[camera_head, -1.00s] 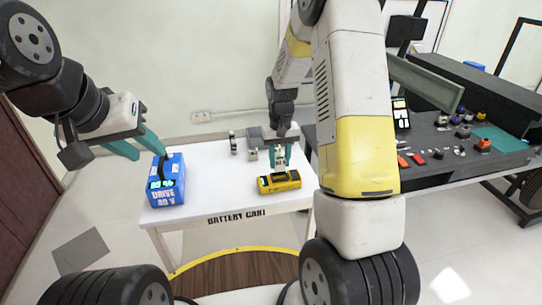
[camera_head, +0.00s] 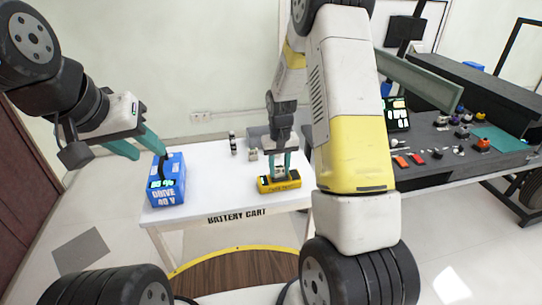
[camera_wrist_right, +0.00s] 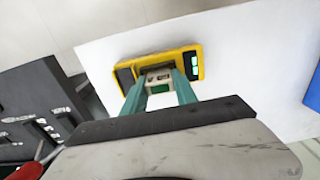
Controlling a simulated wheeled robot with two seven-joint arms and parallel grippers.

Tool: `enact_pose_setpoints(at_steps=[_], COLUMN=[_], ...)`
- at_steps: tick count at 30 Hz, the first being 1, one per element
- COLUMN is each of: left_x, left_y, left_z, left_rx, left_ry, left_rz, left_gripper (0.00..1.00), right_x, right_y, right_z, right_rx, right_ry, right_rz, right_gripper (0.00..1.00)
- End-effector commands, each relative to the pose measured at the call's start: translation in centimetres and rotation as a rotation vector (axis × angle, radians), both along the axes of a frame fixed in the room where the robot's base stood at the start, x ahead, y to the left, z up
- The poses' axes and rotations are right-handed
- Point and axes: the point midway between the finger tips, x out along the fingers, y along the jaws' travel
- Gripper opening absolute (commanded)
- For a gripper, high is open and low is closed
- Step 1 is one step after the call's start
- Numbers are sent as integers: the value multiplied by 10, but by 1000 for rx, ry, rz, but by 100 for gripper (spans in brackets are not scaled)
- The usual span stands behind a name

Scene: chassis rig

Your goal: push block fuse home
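A yellow tester-like unit (camera_head: 279,186) with a dark recess lies on the white cart top; the right wrist view shows the yellow unit (camera_wrist_right: 200,62) with a small green display at one end. My right gripper (camera_head: 280,176) points down at this unit. In the right wrist view its teal fingers (camera_wrist_right: 160,80) are closed about a small pale block, apparently the block fuse (camera_wrist_right: 159,77), at the dark recess. How deep the block sits cannot be told.
The blue battery (camera_head: 168,182) stands at the cart's left end. Small items, including a dark upright bottle (camera_head: 233,143), stand at the back of the cart (camera_head: 215,190). A dark bench (camera_head: 440,155) with several small parts is at the right. The cart's middle is clear.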

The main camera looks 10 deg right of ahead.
Motion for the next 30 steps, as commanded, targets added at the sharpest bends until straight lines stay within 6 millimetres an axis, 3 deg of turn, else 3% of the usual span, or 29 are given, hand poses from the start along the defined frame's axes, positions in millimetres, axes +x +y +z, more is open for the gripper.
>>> enact_pose_setpoints(at_steps=[2,7,21,30], left_x=[0,0,0,0], left_y=[0,0,0,0], left_z=[0,0,0,0], left_rx=[0,0,0,0], left_ry=[0,0,0,0], left_rz=[0,0,0,0], left_gripper=[36,36,36,36], right_x=[-5,-5,-3,-8], right_y=[0,0,0,0], right_z=[-10,1,101,135], right_rx=[0,0,0,7], right_ry=[13,13,8,-5], right_rz=[-1,-1,0,-1], right_gripper=[56,56,56,56])
